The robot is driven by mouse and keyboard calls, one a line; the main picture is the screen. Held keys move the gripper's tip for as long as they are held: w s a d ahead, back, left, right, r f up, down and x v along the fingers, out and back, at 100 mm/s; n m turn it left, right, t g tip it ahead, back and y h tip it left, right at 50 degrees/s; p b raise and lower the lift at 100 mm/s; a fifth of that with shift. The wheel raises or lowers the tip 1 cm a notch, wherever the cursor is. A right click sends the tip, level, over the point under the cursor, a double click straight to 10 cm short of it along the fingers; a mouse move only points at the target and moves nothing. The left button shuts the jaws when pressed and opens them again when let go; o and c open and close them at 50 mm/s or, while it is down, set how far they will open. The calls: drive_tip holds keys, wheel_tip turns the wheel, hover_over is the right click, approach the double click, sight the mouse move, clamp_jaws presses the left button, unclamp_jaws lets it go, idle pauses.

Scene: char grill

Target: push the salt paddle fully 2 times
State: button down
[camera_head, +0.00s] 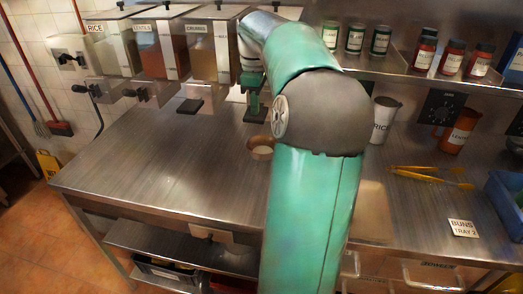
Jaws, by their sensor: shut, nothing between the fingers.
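The salt paddle is not clearly visible; my arm covers most of the place right of the crumbs dispenser. A dark piece (257,115) shows low there, and I cannot tell whether it is the salt paddle. My gripper (254,101) points down beside the crumbs dispenser, small and partly hidden by my arm. It is shut and empty. It is close to the dark piece, but I cannot tell whether they touch. A small brown bowl (261,148) with pale contents stands on the counter below, partly behind my arm.
Rice (98,45), lentils (145,52) and crumbs (208,50) dispensers hang at upper left; the crumbs one has a black paddle (189,106). The counter's left (150,170) is clear.

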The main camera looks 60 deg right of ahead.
drive_tip(key=shift+r, duration=1.5)
drive_tip(key=shift+f, duration=0.1)
drive_tip(key=shift+f, duration=2.25)
drive_tip(key=shift+r, duration=2.35)
drive_tip(key=shift+r, duration=0.1)
wheel_tip(320, 180, up, 5)
drive_tip(key=shift+f, duration=0.1)
